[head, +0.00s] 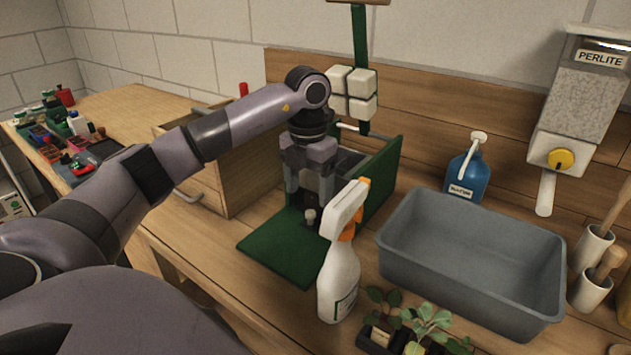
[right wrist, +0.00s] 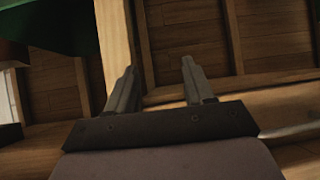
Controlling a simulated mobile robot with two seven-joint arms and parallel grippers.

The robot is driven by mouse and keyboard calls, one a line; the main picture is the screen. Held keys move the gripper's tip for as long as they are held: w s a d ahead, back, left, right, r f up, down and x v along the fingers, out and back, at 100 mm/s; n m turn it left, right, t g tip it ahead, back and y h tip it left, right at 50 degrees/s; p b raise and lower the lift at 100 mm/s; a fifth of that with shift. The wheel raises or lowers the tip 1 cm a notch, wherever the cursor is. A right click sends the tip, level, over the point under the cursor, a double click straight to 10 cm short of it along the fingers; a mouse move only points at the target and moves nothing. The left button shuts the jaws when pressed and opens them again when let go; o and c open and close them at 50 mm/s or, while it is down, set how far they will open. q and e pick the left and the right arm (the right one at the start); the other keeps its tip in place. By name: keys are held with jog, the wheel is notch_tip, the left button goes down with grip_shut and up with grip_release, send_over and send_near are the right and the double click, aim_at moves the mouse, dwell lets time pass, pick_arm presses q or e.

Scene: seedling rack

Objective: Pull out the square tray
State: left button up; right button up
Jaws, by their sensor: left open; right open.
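A dark green cabinet (head: 381,183) stands on the bench, its green front panel (head: 285,247) lying flat before it. A small pale knob (head: 310,215) shows just below my left gripper (head: 308,192), which points down, open and empty. Grey parts show inside the cabinet behind the gripper; I cannot tell whether a square tray is among them, as the gripper and a spray bottle cover much of the inside. My right gripper (right wrist: 160,78) is open and empty in the right wrist view, with wooden boards beyond it.
A white spray bottle (head: 339,275) stands close in front of the cabinet. A grey tub (head: 470,293), a blue bottle (head: 467,177) and seedlings (head: 430,322) are to the right. White blocks (head: 352,93) hang on a green post above. A wooden box (head: 215,165) stands left.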

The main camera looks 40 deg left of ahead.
aim_at(308, 214)
pick_arm(q)
jog(key=shift+s, duration=0.1)
jog(key=shift+f, duration=3.6)
jog(key=c, duration=1.3)
jog(key=shift+c, duration=0.2)
jog(key=shift+s, duration=0.1)
